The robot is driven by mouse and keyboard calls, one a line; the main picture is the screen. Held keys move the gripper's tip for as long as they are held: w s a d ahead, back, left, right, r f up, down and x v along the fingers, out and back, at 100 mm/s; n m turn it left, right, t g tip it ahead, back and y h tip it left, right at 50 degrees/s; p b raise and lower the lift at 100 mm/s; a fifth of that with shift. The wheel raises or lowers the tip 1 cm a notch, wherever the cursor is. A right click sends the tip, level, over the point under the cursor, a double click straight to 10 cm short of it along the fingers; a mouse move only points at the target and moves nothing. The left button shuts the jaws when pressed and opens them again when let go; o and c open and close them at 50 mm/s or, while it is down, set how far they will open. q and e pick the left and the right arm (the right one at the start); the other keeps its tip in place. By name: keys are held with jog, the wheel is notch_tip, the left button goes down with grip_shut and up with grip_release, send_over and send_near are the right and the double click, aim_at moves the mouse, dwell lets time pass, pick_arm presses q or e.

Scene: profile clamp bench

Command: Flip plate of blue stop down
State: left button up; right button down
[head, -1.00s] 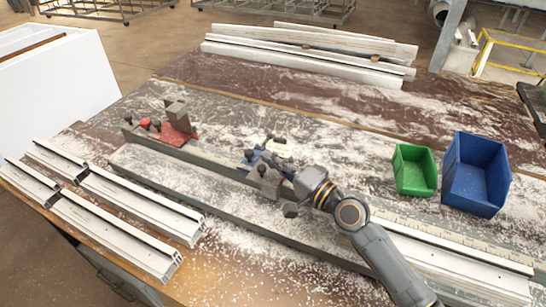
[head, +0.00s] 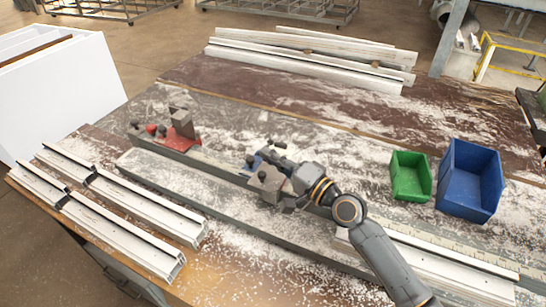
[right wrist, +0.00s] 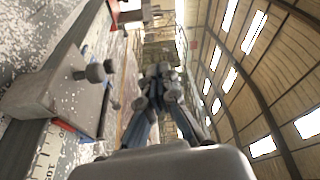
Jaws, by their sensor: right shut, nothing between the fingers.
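The blue stop (head: 258,160) sits on the long grey rail near the middle of the bench, partly hidden by my right gripper. A grey block-like plate (head: 267,181) shows at its near side; whether it is up or down is hard to tell. A grey block with a dark knob (right wrist: 50,97) fills the left of the right wrist view, beside a printed scale. My right gripper (right wrist: 162,77) is shut and empty, with the block to its left in that view. In the head view its fingers are close to the blue stop; contact cannot be told. My left gripper is not in view.
A red stop (head: 182,141) with a raised grey plate stands farther left on the rail. Green (head: 410,177) and blue (head: 470,181) bins stand at right. White profiles (head: 120,232) lie at front left, and long pale bars (head: 310,60) at the back.

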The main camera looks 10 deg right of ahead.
jog(key=shift+s+d+f+b, duration=0.55)
jog(key=shift+d+b, duration=0.15)
jog(key=shift+b, duration=0.35)
jog(key=s+d+b, duration=0.1)
jog(key=d, duration=0.1)
jog(key=s+d+f+b, duration=0.1)
jog(key=b, duration=0.1)
jog(key=s+d+f+b, duration=0.1)
jog(key=d, duration=0.1)
jog(key=shift+s+d, duration=0.2)
jog(key=shift+d, duration=0.15)
jog(key=shift+s+d+b, duration=0.3)
jog(key=shift+d+b, duration=0.1)
jog(key=shift+d, duration=0.05)
